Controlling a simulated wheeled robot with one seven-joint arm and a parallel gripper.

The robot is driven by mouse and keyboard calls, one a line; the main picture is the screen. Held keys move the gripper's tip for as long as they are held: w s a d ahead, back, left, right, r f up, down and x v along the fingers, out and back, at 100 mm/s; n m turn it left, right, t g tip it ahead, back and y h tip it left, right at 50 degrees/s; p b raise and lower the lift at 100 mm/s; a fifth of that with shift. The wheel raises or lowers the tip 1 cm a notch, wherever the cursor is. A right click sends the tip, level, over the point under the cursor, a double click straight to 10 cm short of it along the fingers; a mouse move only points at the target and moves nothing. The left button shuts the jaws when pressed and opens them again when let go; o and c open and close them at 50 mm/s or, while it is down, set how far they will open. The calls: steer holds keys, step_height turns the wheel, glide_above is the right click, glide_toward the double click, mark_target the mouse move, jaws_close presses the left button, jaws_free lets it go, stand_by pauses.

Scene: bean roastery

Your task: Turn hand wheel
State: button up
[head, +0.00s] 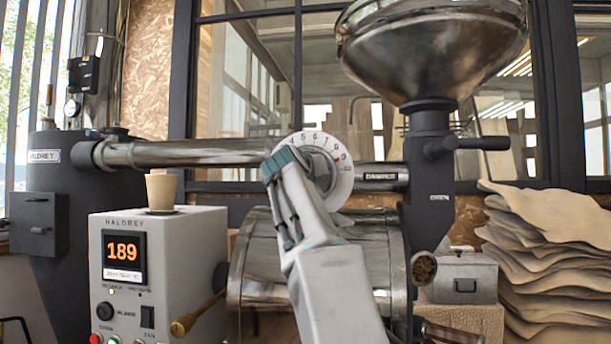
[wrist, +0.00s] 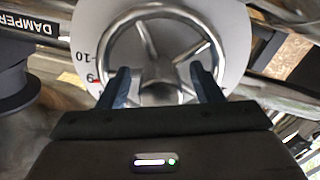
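The hand wheel (wrist: 141,13) is a chrome ring with spokes and a hub, set in front of a white numbered dial (head: 343,168). In the wrist view it fills the upper middle, with the dial (wrist: 86,30) behind it showing 9 and 10 and a red mark near 9. My gripper (wrist: 161,78) is open. Its two dark fingers reach over the lower part of the wheel, one on each side of the hub. I cannot tell whether they touch the rim or spokes. In the head view my arm hides most of the wheel and the fingers.
A chrome pipe (head: 200,152) runs left of the dial, and a DAMPER label (head: 381,177) sits right of it. The roaster drum (head: 262,262) is below. A control box (head: 165,270) reading 189 holds a cup (head: 161,190). Stacked sacks (head: 555,270) stand at right.

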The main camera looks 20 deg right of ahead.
steer(key=shift+s+a+r, duration=0.1)
steer(key=b+v, duration=0.4)
steer(key=v, duration=0.9)
steer(key=shift+s+a, duration=0.25)
